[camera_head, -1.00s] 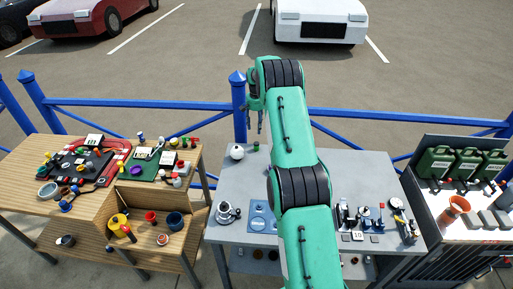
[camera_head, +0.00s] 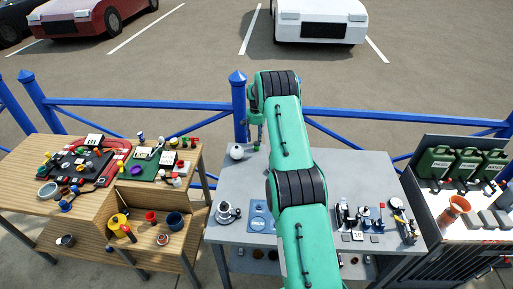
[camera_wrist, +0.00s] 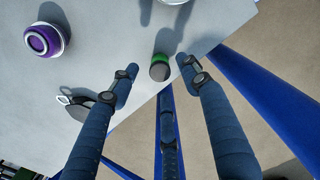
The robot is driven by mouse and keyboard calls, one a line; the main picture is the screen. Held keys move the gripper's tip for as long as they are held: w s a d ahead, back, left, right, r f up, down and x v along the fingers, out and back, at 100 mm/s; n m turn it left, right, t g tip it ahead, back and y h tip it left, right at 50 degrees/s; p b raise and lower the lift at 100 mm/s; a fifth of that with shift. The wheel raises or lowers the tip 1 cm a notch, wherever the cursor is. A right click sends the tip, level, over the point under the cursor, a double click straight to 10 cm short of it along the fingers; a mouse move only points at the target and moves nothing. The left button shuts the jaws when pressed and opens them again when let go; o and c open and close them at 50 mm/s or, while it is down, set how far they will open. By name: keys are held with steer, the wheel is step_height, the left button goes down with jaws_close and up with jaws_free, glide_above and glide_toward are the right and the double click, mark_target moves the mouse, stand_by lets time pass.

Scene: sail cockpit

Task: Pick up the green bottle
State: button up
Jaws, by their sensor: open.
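The green bottle (camera_wrist: 160,67) shows from above in the wrist view, with a grey top and a green band. It stands near the edge of the grey table (camera_wrist: 110,30). My gripper (camera_wrist: 158,65) is open. One fingertip is left of the bottle and one is right of it, with visible gaps on both sides in the picture. I cannot tell whether the fingertips are at the bottle's height. In the head view my gripper (camera_head: 254,138) hangs over the table's back left part, and its fingers largely hide the bottle.
A purple and white round object (camera_wrist: 43,40) is to the bottle's left. A small dark item with a pale loop (camera_wrist: 75,103) lies near the table edge. The blue railing (camera_head: 400,116) runs close behind the table. Instruments (camera_head: 370,215) stand at the front right.

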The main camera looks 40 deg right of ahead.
mark_target(256, 143)
steer(key=shift+s+f, duration=0.1)
steer(key=shift+f, duration=2.5)
steer(key=shift+c, duration=0.5)
jaws_close()
